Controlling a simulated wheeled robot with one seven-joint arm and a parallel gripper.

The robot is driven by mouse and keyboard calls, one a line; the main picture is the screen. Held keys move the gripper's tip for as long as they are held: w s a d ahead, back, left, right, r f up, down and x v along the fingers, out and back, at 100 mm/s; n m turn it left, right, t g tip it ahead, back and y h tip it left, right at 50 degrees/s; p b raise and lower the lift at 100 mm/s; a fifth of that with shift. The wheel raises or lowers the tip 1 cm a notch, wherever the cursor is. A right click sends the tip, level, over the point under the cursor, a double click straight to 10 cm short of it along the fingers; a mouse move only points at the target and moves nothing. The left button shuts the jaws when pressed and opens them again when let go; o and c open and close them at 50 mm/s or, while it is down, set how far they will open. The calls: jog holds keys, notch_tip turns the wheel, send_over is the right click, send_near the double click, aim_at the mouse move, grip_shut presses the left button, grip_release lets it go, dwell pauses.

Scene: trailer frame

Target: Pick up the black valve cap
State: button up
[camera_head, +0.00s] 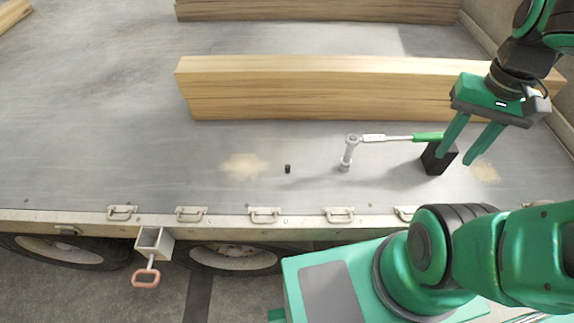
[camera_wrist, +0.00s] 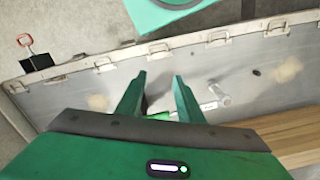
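The black valve cap (camera_head: 288,169) is a small dark cylinder standing on the grey trailer bed, left of the ratchet wrench. In the wrist view it is a small dark spot (camera_wrist: 256,72) to the right of my gripper's fingers. My gripper (camera_head: 457,160) is green with two straight fingers spread apart, and nothing shows between them that it holds. It hangs over the right part of the bed, beside a black block and well to the right of the cap. The wrist view also shows the open fingers (camera_wrist: 160,78).
A ratchet wrench with green handle (camera_head: 428,136) rests across a socket (camera_head: 346,158) and a black block (camera_head: 436,160). Wooden beams (camera_head: 300,90) lie behind. Metal latches (camera_head: 265,215) line the bed's front edge. The bed around the cap is clear.

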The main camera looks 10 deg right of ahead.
jog(key=w+a+m, duration=0.3)
jog(key=w+a, duration=0.1)
jog(key=w, duration=0.3)
jog(key=m, duration=1.1)
send_near(288, 166)
notch_tip(288, 166, down, 9)
jog(key=shift+a, duration=0.1)
jog(key=shift+s, duration=0.1)
jog(key=shift+c, duration=0.7)
grip_shut()
